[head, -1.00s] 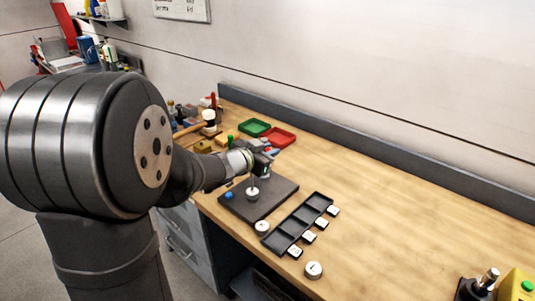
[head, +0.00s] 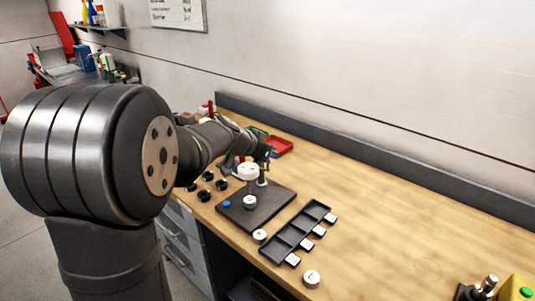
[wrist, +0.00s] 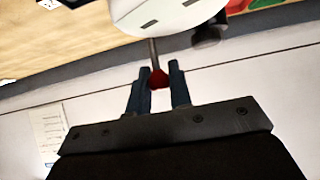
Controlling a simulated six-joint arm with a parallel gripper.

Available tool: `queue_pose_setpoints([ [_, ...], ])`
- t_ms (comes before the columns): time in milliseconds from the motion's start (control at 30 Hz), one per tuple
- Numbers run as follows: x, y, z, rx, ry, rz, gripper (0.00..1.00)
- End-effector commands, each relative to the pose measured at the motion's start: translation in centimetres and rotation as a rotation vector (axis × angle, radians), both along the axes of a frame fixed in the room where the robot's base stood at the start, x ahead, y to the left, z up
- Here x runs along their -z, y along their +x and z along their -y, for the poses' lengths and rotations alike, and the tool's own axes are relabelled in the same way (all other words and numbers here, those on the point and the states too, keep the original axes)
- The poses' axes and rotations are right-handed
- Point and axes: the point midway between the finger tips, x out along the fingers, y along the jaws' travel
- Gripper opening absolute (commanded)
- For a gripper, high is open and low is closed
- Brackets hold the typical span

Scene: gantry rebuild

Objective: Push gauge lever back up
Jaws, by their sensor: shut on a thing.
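The gauge, a white round dial (head: 248,171), stands on a post over a dark base plate (head: 272,203). In the wrist view, its white body (wrist: 165,10) fills the top, and a thin lever rod (wrist: 154,50) runs from it to a red knob (wrist: 158,78). My gripper (wrist: 162,88) is shut on the red knob, with a finger on either side of it. In the head view my gripper (head: 264,153) is small, behind the dial, and the lever is too small to make out.
A white round weight (head: 249,202) and a blue button (head: 226,204) are on the plate. Two more weights (head: 260,236) (head: 311,277) and a black compartment tray (head: 283,247) lie to the front right. Several black round pieces (head: 207,180) stand left of the plate.

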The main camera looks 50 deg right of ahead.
Motion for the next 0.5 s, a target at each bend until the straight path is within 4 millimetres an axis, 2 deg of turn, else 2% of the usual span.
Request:
queue_pose_setpoints([
  [500, -0.11, 0.13, 0.23, -0.001, 0.027, -0.013, 0.00],
])
